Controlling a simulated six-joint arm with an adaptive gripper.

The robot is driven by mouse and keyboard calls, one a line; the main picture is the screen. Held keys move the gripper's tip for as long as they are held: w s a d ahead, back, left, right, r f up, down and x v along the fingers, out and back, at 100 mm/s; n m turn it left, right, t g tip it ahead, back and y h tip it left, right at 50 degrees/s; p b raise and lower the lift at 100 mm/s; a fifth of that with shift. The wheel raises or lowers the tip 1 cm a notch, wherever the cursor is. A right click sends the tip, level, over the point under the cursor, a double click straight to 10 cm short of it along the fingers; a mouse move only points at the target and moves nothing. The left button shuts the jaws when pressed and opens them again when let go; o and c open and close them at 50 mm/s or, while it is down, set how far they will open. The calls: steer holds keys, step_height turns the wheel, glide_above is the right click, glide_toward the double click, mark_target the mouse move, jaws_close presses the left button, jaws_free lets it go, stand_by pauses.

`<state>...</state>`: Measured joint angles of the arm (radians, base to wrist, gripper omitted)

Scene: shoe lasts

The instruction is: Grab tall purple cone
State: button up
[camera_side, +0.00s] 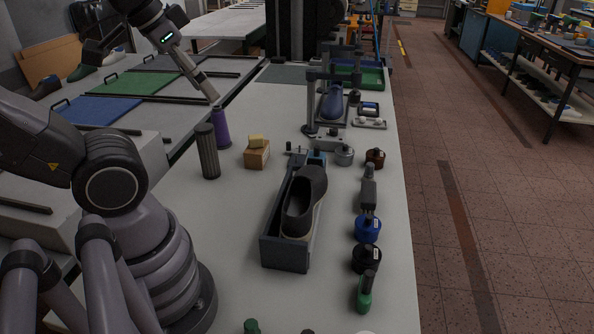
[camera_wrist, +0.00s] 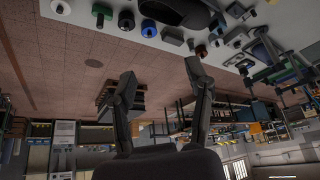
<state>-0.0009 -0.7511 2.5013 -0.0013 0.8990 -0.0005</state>
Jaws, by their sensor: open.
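The tall purple cone (camera_side: 221,128) stands upright on the grey-white bench in the side view, at its left edge. My gripper (camera_side: 208,88) comes in from the upper left, with a finger slanting down to the right. Its tip appears close to the cone's top in the picture, but I cannot tell the gap in depth. In the wrist view my gripper (camera_wrist: 160,78) has its two dark fingers well apart with nothing between them. The purple cone does not show in the wrist view.
A dark ribbed cylinder (camera_side: 207,151) stands just in front of the cone. A tan block (camera_side: 257,157) lies to the right. A grey tray (camera_side: 285,254) holds a dark shoe (camera_side: 303,203). Several bottles, including a blue one (camera_side: 368,230), line the bench's right side.

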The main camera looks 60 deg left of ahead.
steer(key=o, duration=0.6)
steer(key=m+g+y, duration=0.8)
steer(key=m+y, duration=0.6)
steer(key=m, duration=0.2)
glide_above(222, 118)
step_height(222, 118, down, 25)
steer(key=f, duration=0.6)
steer(key=shift+d+f, duration=0.3)
steer(key=shift+f, duration=0.05)
steer(key=shift+r+x, duration=0.1)
steer(key=shift+x, duration=0.65)
steer(key=shift+r+x, duration=0.15)
steer(key=shift+x, duration=0.6)
